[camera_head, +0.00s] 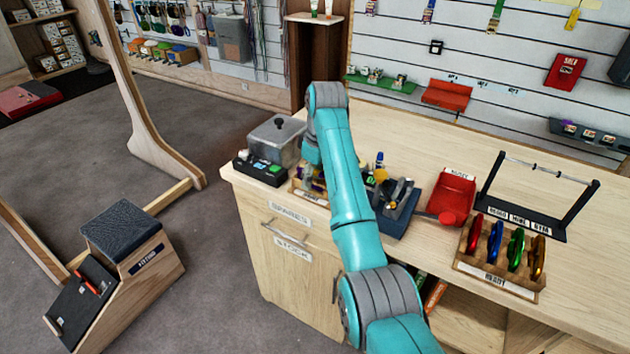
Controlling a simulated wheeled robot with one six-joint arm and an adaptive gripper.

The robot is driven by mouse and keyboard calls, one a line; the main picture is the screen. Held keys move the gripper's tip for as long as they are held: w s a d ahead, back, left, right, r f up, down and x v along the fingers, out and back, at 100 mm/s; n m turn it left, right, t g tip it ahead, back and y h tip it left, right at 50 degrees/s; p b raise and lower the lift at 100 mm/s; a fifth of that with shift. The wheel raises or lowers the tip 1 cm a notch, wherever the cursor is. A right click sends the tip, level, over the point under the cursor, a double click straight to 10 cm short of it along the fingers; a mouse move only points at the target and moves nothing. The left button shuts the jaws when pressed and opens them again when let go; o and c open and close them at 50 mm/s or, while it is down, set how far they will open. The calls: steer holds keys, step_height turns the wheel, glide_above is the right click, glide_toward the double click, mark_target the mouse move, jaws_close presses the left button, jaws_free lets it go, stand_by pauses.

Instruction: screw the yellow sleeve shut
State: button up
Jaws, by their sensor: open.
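I cannot make out the yellow sleeve for certain. A small yellow patch (380,175) shows just right of my arm, under a blue-topped item; it is too small to tell what it is. Beside it, a dark blue block (393,224) holds a grey metal piece (402,192) upright. My teal arm reaches up over the counter and bends down at its far end. My gripper is hidden behind the arm, so its fingers and anything near them do not show.
A wooden tray (482,270) holds several coloured carabiners at the counter's front right. A red bin (452,192) and black rack (520,218) stand near it. A grey lidded box (276,140) stands at the left end. Right back counter is clear.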

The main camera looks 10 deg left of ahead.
steer(key=shift+s+a, duration=0.15)
steer(key=shift+s, duration=0.2)
steer(key=shift+r, duration=0.1)
steer(key=shift+r, duration=1.3)
steer(key=shift+w, duration=0.1)
steer(key=shift+w+d, duration=0.25)
steer(key=shift+w, duration=0.3)
steer(key=shift+w+d, duration=0.2)
steer(key=shift+w, duration=0.35)
steer(key=shift+f, duration=0.15)
steer(key=shift+s+f, duration=0.25)
steer(key=shift+f, duration=0.4)
steer(key=shift+s+f, duration=0.25)
steer(key=shift+f, duration=0.4)
